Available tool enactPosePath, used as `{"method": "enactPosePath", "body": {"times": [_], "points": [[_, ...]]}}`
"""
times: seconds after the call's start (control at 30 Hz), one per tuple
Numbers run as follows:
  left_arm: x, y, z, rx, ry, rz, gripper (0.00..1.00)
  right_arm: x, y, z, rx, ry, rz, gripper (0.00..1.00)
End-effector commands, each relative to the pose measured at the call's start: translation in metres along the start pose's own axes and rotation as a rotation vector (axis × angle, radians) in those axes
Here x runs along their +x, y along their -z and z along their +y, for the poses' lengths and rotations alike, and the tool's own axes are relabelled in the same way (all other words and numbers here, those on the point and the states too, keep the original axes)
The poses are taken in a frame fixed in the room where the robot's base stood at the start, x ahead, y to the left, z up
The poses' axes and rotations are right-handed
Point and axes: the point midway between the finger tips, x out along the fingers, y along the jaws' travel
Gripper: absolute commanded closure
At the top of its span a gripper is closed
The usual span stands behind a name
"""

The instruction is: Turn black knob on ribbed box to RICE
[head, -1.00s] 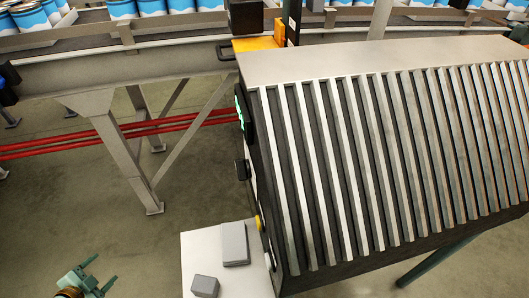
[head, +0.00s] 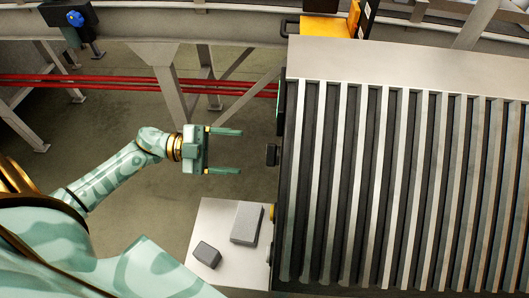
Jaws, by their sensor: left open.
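The ribbed box (head: 390,180) fills the right half of the head view, with pale metal ribs over dark gaps. A black knob (head: 272,155) sticks out from its left side, seen edge-on from above. The face that carries it is turned away, so no RICE mark can be read. My left gripper (head: 240,151) is open and empty, its two green fingers pointing right at the knob. A gap separates the fingertips from the knob. My right gripper is not in view.
A pale ledge (head: 210,228) at the box's lower left bears a grey block (head: 246,223) and a smaller dark block (head: 207,255). A yellow button (head: 272,212) sits below the knob. Red pipes (head: 130,84) and a conveyor frame (head: 170,52) run behind.

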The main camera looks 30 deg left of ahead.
Motion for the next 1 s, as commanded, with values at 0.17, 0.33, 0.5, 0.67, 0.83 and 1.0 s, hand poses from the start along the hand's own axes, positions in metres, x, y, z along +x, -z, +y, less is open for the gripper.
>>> {"method": "enactPosePath", "body": {"times": [0.17,0.33,0.5,0.67,0.83,1.0], "points": [[0.043,-0.001,0.001,-0.001,0.003,0.004,0.31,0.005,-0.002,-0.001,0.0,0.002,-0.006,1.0],[0.068,-0.001,0.0,0.0,0.002,0.001,0.31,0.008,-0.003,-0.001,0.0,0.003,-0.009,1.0],[0.078,0.0,0.0,-0.001,0.001,0.0,0.31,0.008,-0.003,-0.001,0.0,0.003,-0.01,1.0],[0.079,0.0,0.0,-0.001,0.0,-0.001,0.31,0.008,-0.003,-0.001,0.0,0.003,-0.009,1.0],[0.079,0.0,0.0,-0.001,0.0,-0.001,0.53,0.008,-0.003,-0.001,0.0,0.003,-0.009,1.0],[0.079,0.0,0.0,-0.001,0.0,-0.001,0.76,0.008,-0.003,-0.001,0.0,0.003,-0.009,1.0]]}}
